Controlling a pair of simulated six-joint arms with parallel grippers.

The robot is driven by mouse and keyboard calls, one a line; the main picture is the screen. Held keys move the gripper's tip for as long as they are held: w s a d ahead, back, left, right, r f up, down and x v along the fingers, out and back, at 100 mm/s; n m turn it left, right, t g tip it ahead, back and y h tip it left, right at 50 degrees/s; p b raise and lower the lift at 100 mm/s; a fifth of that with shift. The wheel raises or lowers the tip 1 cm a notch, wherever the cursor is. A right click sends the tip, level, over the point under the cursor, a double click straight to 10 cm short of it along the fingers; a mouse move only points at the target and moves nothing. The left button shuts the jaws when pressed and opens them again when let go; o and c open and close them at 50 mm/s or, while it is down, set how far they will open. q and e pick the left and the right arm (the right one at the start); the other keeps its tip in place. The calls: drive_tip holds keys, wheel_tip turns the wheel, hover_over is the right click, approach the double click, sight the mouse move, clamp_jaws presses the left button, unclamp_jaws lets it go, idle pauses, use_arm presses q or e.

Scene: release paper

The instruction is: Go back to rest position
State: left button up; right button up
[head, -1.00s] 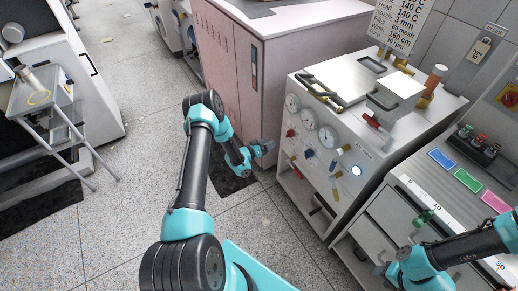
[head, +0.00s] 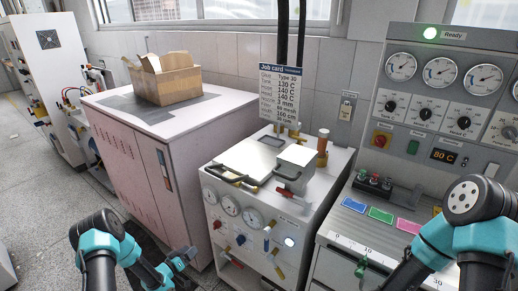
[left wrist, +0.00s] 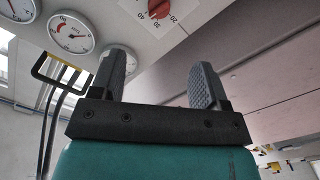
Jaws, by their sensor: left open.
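My left gripper (head: 182,258) shows in the head view at the lower left, below the pink-sided cabinet and left of the white machine with gauges. It is open and empty. In the left wrist view its two dark fingers (left wrist: 162,82) stand apart with nothing between them. My right arm comes in at the lower right in the head view; its gripper is not visible.
The gauge machine (head: 228,238) stands between my arms. The cabinet (head: 130,165) carries a cardboard box (head: 165,85). A control panel (head: 425,95) rises at the right, beside a job card (head: 281,95). Open floor (head: 40,190) lies at the left.

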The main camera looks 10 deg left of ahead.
use_arm(q)
drive_tip(key=s+d+r+g+y, duration=0.1)
drive_tip(key=s+d+g, duration=0.45)
drive_tip(key=d, duration=0.25)
drive_tip(key=s+d+r+g+y, duration=0.1)
drive_tip(key=s+d+g+y, duration=0.1)
drive_tip(key=s+d+g, duration=0.5)
drive_tip(key=s+d+r+g, duration=0.1)
drive_tip(key=s+d+r, duration=0.1)
drive_tip(key=s, duration=0.4)
drive_tip(key=s+d+r+g, duration=0.2)
drive_tip(key=s+d, duration=0.2)
drive_tip(key=s, duration=0.2)
drive_tip(key=shift+s, duration=0.25)
